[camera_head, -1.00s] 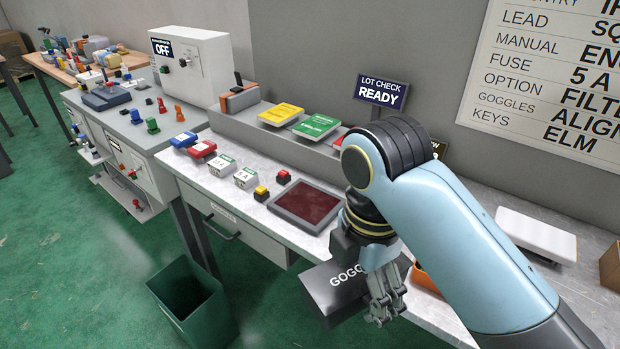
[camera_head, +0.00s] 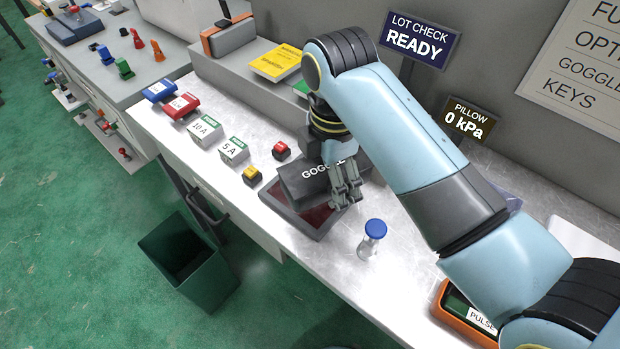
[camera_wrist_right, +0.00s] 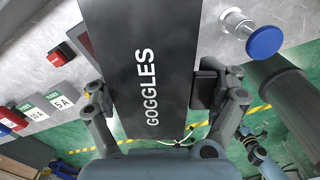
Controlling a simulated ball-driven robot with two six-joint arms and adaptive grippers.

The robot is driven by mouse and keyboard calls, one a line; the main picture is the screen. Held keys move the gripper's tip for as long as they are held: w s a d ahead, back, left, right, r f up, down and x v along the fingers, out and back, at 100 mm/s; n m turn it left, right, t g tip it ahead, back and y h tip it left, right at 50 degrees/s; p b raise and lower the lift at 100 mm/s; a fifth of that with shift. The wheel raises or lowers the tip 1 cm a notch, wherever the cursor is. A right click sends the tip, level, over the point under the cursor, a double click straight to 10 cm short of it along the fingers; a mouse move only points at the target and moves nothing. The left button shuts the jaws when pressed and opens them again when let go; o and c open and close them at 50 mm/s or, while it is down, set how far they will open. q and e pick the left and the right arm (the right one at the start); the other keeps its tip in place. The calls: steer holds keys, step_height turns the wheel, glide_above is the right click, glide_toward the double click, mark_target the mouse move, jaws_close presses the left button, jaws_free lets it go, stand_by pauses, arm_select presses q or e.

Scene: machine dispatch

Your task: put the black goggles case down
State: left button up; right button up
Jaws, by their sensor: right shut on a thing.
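The black goggles case (camera_head: 300,184), lettered GOGGLES in white, is over the grey-rimmed tray with a dark red inside (camera_head: 318,217). It covers much of the tray, and I cannot tell whether it touches it. My right gripper (camera_head: 346,193) is shut on the case. In the right wrist view the case (camera_wrist_right: 155,40) lies between the two fingers (camera_wrist_right: 157,95).
A green bin (camera_head: 190,262) stands on the floor below.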

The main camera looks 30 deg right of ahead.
steer(key=w, duration=0.1)
steer(key=w+f, duration=0.2)
steer(key=w, duration=0.1)
steer(key=shift+w+a+f, duration=0.1)
steer(key=shift+a+f, duration=0.15)
steer(key=shift+a, duration=0.1)
steer(key=shift+f, duration=0.2)
step_height(320, 180, down, 3)
steer(key=shift+f+p, duration=0.2)
steer(key=shift+p, duration=0.15)
steer(key=shift+f, duration=0.15)
arm_select(q)
steer(key=shift+w+d+r, duration=0.45)
steer(key=shift+w+d, duration=0.25)
steer(key=shift+a, duration=0.1)
arm_select(e)
steer(key=o, duration=1.2)
steer(key=shift+f, duration=0.15)
steer(key=shift+c, duration=0.2)
